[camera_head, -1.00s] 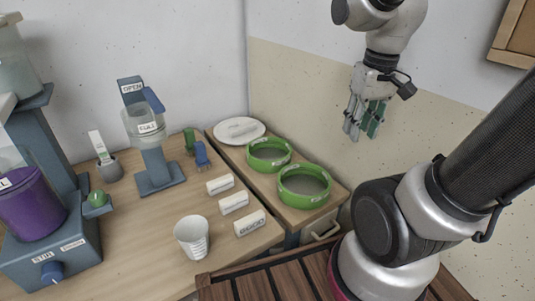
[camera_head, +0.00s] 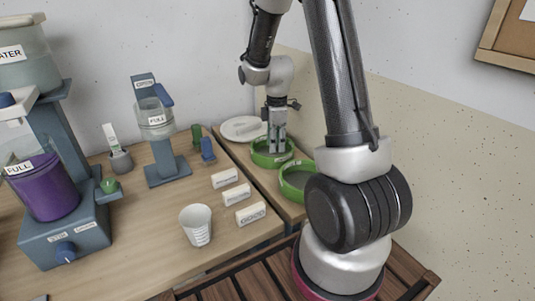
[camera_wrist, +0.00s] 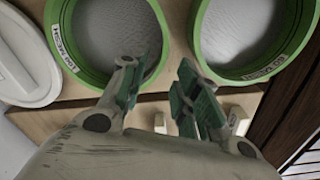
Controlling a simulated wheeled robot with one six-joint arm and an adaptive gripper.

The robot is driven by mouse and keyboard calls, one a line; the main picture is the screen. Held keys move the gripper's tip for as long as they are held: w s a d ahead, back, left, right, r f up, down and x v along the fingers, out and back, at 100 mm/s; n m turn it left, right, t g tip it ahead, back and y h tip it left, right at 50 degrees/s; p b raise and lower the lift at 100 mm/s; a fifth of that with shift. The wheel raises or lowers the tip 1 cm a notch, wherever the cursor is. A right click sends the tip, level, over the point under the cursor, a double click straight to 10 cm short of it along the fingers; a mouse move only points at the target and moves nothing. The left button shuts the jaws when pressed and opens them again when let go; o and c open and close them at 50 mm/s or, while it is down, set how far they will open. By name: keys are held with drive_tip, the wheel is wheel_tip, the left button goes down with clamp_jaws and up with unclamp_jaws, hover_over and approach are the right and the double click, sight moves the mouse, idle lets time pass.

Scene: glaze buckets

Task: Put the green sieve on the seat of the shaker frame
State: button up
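Two green sieves with grey mesh stand on the wooden side shelf: a far one (camera_head: 259,160) and a near one (camera_head: 290,193). In the wrist view the far sieve (camera_wrist: 60,50) is at left and the near one (camera_wrist: 268,72) at right, each with a mesh label. My gripper (camera_head: 277,148) is open, pointing down at the far sieve. In the wrist view its fingers (camera_wrist: 158,78) are apart on either side of that sieve's near wall, one over the mesh side, one toward the gap. Contact cannot be told. I cannot identify a shaker frame.
A white lid (camera_head: 240,128) lies beyond the far sieve. The bench holds a white cup (camera_head: 196,226), several white labelled blocks (camera_head: 237,194), a blue stand (camera_head: 165,165) with a jar, and a blue machine with a purple container (camera_head: 48,195).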

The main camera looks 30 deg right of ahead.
sight(276, 167)
wheel_tip(276, 167, down, 8)
drive_tip(key=shift+d+r, duration=0.1)
drive_tip(key=shift+c, duration=0.2)
clamp_jaws()
